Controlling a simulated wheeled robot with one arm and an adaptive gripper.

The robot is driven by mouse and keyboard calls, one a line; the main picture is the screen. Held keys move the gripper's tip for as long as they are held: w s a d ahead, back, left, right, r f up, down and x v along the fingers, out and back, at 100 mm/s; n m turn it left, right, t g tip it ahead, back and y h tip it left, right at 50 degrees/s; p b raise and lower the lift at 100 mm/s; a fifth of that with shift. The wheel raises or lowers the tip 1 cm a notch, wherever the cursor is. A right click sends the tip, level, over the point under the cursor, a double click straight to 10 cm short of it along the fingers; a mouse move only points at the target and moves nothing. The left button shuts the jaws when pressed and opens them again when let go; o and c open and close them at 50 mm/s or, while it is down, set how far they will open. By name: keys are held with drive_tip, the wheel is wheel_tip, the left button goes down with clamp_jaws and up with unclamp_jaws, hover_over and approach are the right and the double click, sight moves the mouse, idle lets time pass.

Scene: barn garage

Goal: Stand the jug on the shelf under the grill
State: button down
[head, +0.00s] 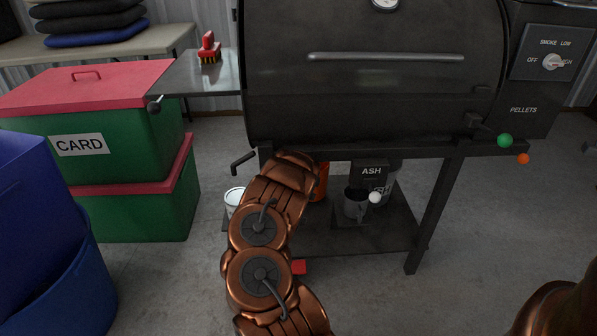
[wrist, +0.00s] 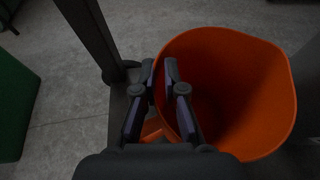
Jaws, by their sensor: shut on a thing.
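The orange jug (wrist: 262,90) fills the right of the wrist view, its open mouth towards the camera and its inside empty. My gripper (wrist: 159,75) is shut on its left side; whether on the wall or the handle I cannot tell. A small orange piece shows between the fingers. In the head view only a strip of the jug (head: 321,182) shows beside my arm, which hides my gripper. The shelf (head: 385,238) lies low under the black grill (head: 370,100). The jug appears at the shelf's left part; whether it touches the shelf is hidden.
A white bucket (head: 234,197) is left of my arm. A grill leg (head: 430,215) bounds the shelf at right. Green CARD boxes (head: 110,145) and a blue bin (head: 60,280) stand left.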

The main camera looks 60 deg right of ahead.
drive_tip(key=shift+f+b, duration=1.25)
drive_tip(key=shift+f, duration=0.3)
drive_tip(key=shift+r, duration=0.1)
drive_tip(key=c, duration=1.2)
unclamp_jaws()
drive_tip(key=shift+p+v, duration=0.7)
drive_tip(key=shift+v, duration=0.2)
drive_tip(key=shift+p+v, duration=3.1)
drive_tip(key=shift+v, duration=2)
